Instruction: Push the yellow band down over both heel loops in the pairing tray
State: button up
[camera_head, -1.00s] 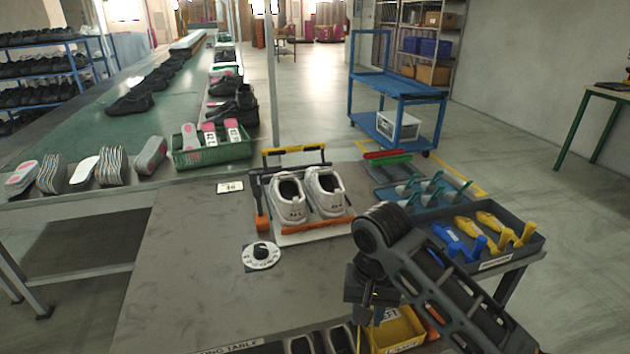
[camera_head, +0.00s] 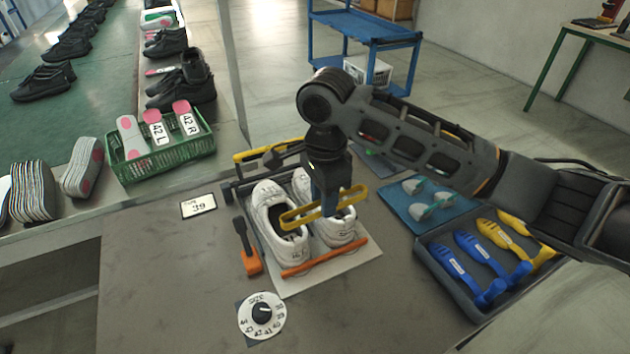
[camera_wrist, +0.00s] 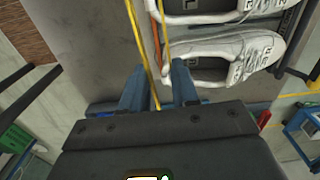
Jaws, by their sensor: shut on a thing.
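Two white shoes, left (camera_head: 262,205) and right (camera_head: 335,236), lie side by side in the pairing tray (camera_head: 290,284), heels toward me. The yellow band (camera_head: 288,220) is a stretched, narrow loop held level above the heel ends. My gripper (camera_head: 327,208) points down and is shut on the band, covering part of the right shoe. In the wrist view, the band (camera_wrist: 141,50) runs from between my blue fingers (camera_wrist: 158,88), beside the shoes (camera_wrist: 235,55). The heel loops are too small or covered to make out, and the band appears to be above them, not around them.
An orange bar (camera_head: 325,258) crosses the tray front, with an orange-handled lever (camera_head: 250,260) on its left. A size dial (camera_head: 262,314) lies nearer me. A dark tray of blue and yellow shoe forms (camera_head: 470,262) and a blue mat (camera_head: 410,208) are on the right.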

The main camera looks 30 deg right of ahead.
jog(key=shift+f+b, duration=2.35)
jog(key=shift+f, duration=0.2)
jog(key=shift+f, duration=0.55)
jog(key=o, duration=1.1)
jog(key=shift+r+p, duration=3.85)
jog(key=shift+r, duration=0.65)
